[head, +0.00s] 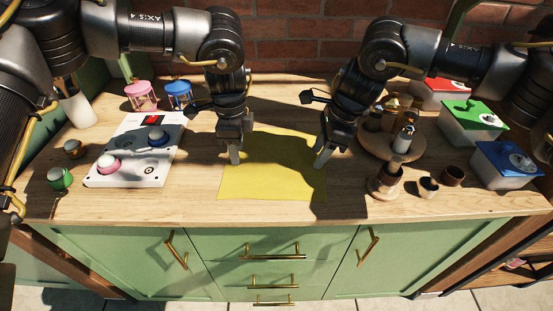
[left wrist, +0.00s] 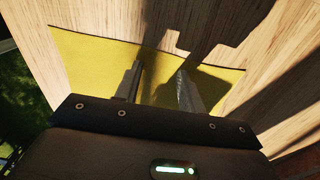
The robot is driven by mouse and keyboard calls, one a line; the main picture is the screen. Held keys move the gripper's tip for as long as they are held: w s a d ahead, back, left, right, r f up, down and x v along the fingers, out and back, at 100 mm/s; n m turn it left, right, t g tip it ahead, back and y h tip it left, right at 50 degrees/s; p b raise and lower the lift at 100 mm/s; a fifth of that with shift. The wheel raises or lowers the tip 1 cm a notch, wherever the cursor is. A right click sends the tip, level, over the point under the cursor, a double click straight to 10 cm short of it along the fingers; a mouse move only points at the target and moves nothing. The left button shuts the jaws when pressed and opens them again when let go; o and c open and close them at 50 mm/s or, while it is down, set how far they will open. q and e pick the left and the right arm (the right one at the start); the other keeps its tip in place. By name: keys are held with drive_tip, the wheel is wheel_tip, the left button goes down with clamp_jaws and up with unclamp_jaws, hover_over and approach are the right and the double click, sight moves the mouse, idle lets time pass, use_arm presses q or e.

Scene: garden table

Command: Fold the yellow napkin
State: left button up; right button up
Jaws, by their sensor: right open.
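The yellow napkin (head: 265,180) lies spread out on the wooden table top, with its upper corners partly behind my grippers. My left gripper (head: 235,157) points down over the napkin's left part. In the left wrist view my left gripper (left wrist: 160,82) has its two fingers apart, with yellow napkin (left wrist: 95,60) and shadow showing between them. My right gripper (head: 321,160) is open at the napkin's right edge. I cannot tell whether either gripper's fingertips touch the cloth.
On the right are a round wooden tray (head: 374,147) with bottles, small cups and lidded boxes (head: 505,165). A brick wall closes the back.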

use_arm(q)
drive_tip(key=shift+s+r, duration=0.3)
drive_tip(key=shift+s, duration=0.35)
use_arm(e)
drive_tip(key=shift+s+r, duration=0.3)
drive_tip(key=shift+s, duration=0.3)
use_arm(q)
drive_tip(key=shift+w+f, duration=0.3)
drive_tip(key=shift+f, duration=0.1)
drive_tip(key=shift+c, duration=0.2)
use_arm(e)
drive_tip(key=shift+w+f, duration=0.25)
drive_tip(key=shift+f, duration=0.1)
drive_tip(key=shift+c, duration=0.2)
use_arm(q)
drive_tip(key=shift+s+r, duration=0.1)
drive_tip(key=c, duration=0.4)
use_arm(e)
drive_tip(key=c, duration=0.4)
use_arm(q)
clamp_jaws()
use_arm(e)
clamp_jaws()
drive_tip(key=shift+r, duration=0.1)
